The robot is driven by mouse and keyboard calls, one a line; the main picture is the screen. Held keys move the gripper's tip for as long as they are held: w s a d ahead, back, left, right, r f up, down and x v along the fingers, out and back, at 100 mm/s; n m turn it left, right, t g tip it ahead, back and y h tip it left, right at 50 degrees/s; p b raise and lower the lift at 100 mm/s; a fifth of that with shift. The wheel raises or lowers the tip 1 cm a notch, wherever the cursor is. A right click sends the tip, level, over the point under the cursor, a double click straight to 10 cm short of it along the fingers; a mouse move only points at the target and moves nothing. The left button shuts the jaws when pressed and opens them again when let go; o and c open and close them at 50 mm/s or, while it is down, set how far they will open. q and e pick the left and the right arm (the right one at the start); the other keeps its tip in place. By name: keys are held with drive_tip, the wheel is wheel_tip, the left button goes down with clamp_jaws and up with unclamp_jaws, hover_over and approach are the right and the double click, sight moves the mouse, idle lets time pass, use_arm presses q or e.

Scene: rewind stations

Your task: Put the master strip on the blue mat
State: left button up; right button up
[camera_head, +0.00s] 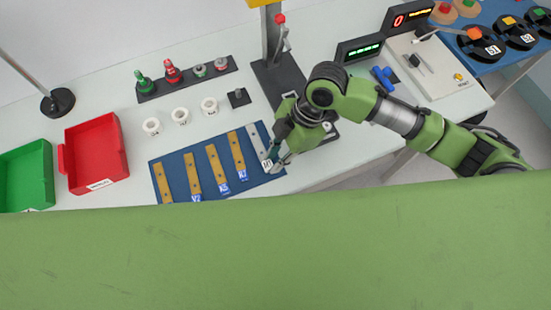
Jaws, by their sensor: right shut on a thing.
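The blue mat (206,183) lies on the white table with several brass-coloured strips on it, among them a labelled strip (217,167). A grey strip (256,138), which looks like the master strip, is at the mat's right end, roughly in line with the brass ones. Its near end carries a white label. My right gripper (275,160) is shut on the near end of this strip; the fingers partly hide it. I cannot tell whether the strip rests on the mat or hangs just above it. My left gripper is not in view.
A red tray (66,164) and a green tray (49,180) stand left. White cups (181,116) and a dark rack (187,79) are behind the mat. A dark-based press (281,82) stands behind my right arm. Displays and a control panel (441,69) are at the right.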

drive_tip(key=shift+f, duration=0.85)
drive_tip(key=shift+f, duration=0.1)
drive_tip(key=shift+f, duration=0.1)
drive_tip(key=o, duration=1)
drive_tip(key=shift+c, duration=0.2)
drive_tip(key=b+v, duration=0.1)
drive_tip(key=v, duration=1.1)
drive_tip(key=shift+b, duration=0.3)
